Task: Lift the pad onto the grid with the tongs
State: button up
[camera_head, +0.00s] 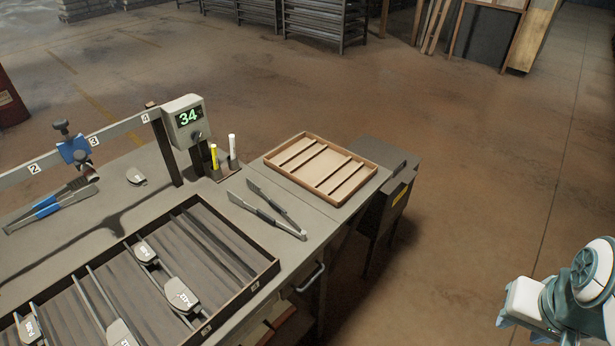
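The tongs (258,212) lie on the bench with their two arms spread and dark grips. They are between the dark tray and the wooden grid. The wooden grid (372,172) is a shallow frame with several slats and looks empty. A separate small grey piece (136,177) lies on the bench behind the tray. I cannot tell which pad is meant. A white and teal part of my arm shows at lower right; my gripper's fingers do not show.
A post with a display (187,117) reading 34 stands behind the tongs, with a yellow marker (214,157) and a white marker (232,150) beside it. A blue-handled tool (50,208) lies at left. A dark grey cabinet (395,185) adjoins the grid. Right floor is clear.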

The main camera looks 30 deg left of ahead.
aim_at(234, 199)
jog(key=i, duration=1.1)
jog(key=u, duration=2.65)
jog(key=i, duration=0.5)
